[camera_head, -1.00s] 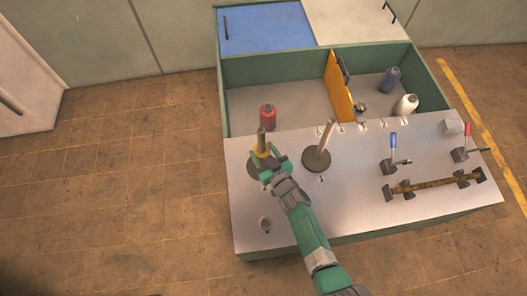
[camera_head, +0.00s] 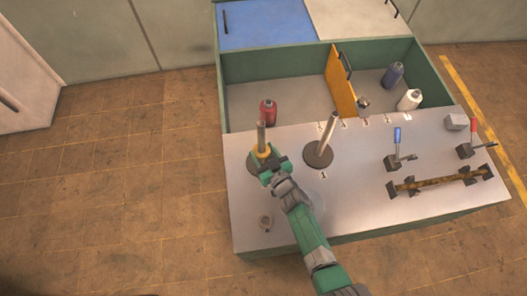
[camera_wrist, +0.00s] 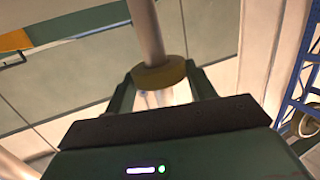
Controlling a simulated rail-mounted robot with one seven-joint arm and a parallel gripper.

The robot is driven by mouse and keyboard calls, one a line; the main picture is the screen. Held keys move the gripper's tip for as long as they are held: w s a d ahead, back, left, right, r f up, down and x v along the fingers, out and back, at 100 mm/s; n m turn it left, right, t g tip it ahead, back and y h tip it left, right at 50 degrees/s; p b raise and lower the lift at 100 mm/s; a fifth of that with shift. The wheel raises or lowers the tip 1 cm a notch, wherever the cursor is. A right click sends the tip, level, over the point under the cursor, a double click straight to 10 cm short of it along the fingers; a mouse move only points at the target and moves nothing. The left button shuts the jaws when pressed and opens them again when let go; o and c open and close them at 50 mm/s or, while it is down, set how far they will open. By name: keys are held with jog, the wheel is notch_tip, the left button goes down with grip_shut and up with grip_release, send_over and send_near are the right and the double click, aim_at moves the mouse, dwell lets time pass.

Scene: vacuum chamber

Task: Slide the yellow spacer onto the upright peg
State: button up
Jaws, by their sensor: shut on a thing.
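The yellow spacer (camera_head: 262,152) is a ring around the left upright peg (camera_head: 261,134), which has a dark round base (camera_head: 252,166) on the bench top. My gripper (camera_head: 267,164) is shut on the spacer, coming from the front. In the wrist view the grey peg (camera_wrist: 147,32) rises out of the spacer (camera_wrist: 160,77), which sits between the two fingers. The lower peg and most of its base are hidden by my gripper, so I cannot tell how high the spacer sits above the base.
A second upright peg (camera_head: 326,137) on a dark disc stands just right of my gripper. A red bottle (camera_head: 268,112) is behind the left peg. Toggle clamps (camera_head: 399,160) and a brown bar (camera_head: 438,184) are at the right. The front middle of the bench top (camera_head: 345,210) is clear.

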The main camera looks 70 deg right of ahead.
jog(key=shift+f, duration=0.15)
jog(key=shift+f+b, duration=1.35)
jog(key=shift+b, duration=0.05)
jog(key=o, duration=1)
jog(key=shift+o, duration=0.2)
jog(key=shift+p+v, duration=1.4)
jog(key=shift+v, duration=2.55)
jog(key=shift+f, duration=0.1)
